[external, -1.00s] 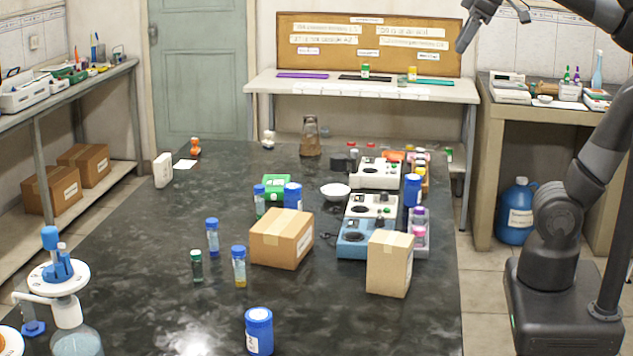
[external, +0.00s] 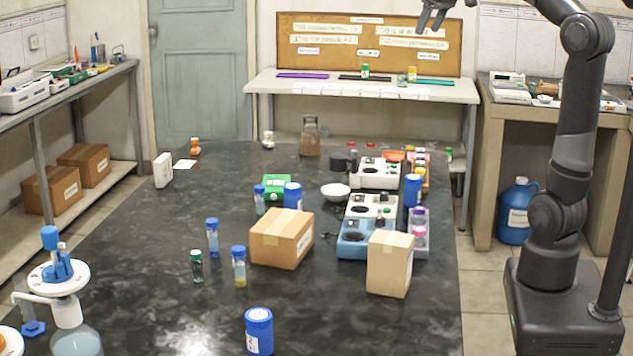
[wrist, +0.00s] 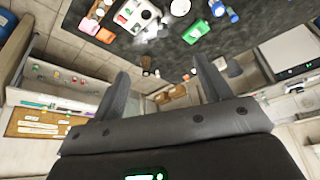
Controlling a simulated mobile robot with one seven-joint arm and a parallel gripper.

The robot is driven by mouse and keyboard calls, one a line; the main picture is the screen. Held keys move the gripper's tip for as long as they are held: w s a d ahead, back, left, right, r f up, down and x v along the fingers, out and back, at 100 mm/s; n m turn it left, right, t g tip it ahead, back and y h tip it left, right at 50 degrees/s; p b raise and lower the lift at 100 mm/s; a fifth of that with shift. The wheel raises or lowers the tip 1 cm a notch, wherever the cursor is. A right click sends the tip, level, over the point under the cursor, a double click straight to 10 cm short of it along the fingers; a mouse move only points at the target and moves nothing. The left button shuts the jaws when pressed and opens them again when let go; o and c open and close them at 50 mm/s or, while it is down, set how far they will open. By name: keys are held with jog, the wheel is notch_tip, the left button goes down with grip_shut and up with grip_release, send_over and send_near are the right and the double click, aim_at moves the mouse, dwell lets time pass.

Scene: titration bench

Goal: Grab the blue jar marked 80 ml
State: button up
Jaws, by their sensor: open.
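Three blue jars with white labels stand on the dark bench: one at the front (external: 259,331), one behind the large cardboard box (external: 292,195), and one at the right beside the instruments (external: 413,190). Their label text is too small to read, so I cannot tell which is marked 80 ml. My gripper (external: 434,18) is high above the far end of the bench, well away from every jar, at the top edge of the external view. In the wrist view my gripper (wrist: 162,72) is open, with nothing between its fingers.
A large cardboard box (external: 282,238) and a smaller upright one (external: 389,263) stand mid-bench. Blue-capped vials (external: 212,236) stand to their left. White and blue instruments (external: 366,238) line the right side. The bench's left middle is mostly clear.

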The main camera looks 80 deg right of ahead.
send_near(413, 191)
jog(key=d, duration=0.2)
jog(key=shift+w+x, duration=0.1)
jog(key=shift+x, duration=1.3)
jog(key=shift+w+x, duration=0.15)
jog(key=shift+x, duration=1.25)
jog(key=shift+s+x, duration=0.2)
jog(key=shift+x, duration=0.7)
jog(key=shift+s+x, duration=0.15)
jog(key=shift+x, duration=1.65)
jog(key=shift+d, duration=0.15)
jog(key=shift+c, duration=0.2)
jog(key=c, duration=1.1)
